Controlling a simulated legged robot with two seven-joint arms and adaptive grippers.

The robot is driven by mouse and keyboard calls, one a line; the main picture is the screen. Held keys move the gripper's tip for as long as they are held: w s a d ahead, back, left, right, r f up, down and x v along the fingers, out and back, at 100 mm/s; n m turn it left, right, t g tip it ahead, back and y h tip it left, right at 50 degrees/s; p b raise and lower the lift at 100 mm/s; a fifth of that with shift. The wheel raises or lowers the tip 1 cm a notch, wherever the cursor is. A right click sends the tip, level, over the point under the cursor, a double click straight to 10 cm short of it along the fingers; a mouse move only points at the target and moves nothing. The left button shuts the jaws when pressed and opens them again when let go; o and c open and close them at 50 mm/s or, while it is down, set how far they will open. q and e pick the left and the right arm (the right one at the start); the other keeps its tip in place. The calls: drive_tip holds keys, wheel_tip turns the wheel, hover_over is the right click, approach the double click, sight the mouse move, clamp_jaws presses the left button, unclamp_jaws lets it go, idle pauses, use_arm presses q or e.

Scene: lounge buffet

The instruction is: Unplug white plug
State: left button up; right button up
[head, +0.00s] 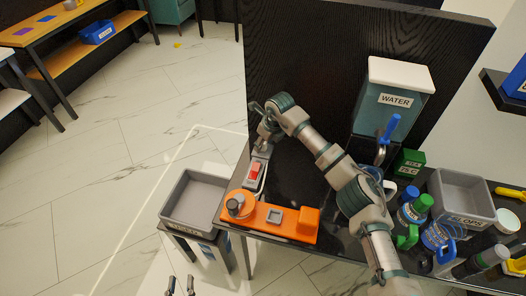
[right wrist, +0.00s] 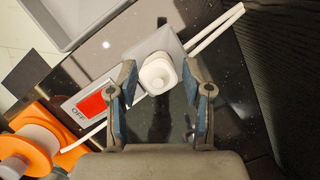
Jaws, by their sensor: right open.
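The white plug (right wrist: 158,75) sits in the grey end of a power strip (right wrist: 172,42) in the right wrist view. A red switch (right wrist: 92,103) marked OFF is beside it, and white cord runs from both ends. My right gripper (right wrist: 162,84) is open, with one finger on each side of the plug; I cannot tell whether they touch it. In the head view my right gripper (head: 268,128) is over the far end of the strip, and the arm hides the plug. The red switch (head: 255,172) shows there too. My left gripper (head: 180,284) is open and empty at the bottom edge.
An orange station (head: 290,219) stands near the strip. A grey bin (head: 177,215) is to its left. A water dispenser (head: 397,92) stands behind my right arm. Bottles, mugs and a slops bin (head: 460,222) crowd the right side. A dark panel (head: 310,50) rises behind.

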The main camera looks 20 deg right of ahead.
clamp_jaws()
drive_tip(key=shift+r, duration=0.1)
use_arm(q)
drive_tip(key=shift+r, duration=0.1)
drive_tip(key=shift+r+p, duration=0.4)
drive_tip(key=shift+r, duration=0.05)
use_arm(e)
drive_tip(key=shift+r, duration=0.75)
use_arm(q)
drive_tip(key=shift+r, duration=0.25)
use_arm(e)
drive_tip(key=shift+r, duration=0.1)
drive_tip(key=shift+r+p, duration=1.3)
drive_tip(key=shift+r, duration=0.9)
use_arm(q)
wheel_tip(320, 180, up, 3)
drive_tip(key=shift+w+r, duration=0.1)
drive_tip(key=shift+r, duration=0.1)
use_arm(e)
drive_tip(key=shift+f, duration=0.1)
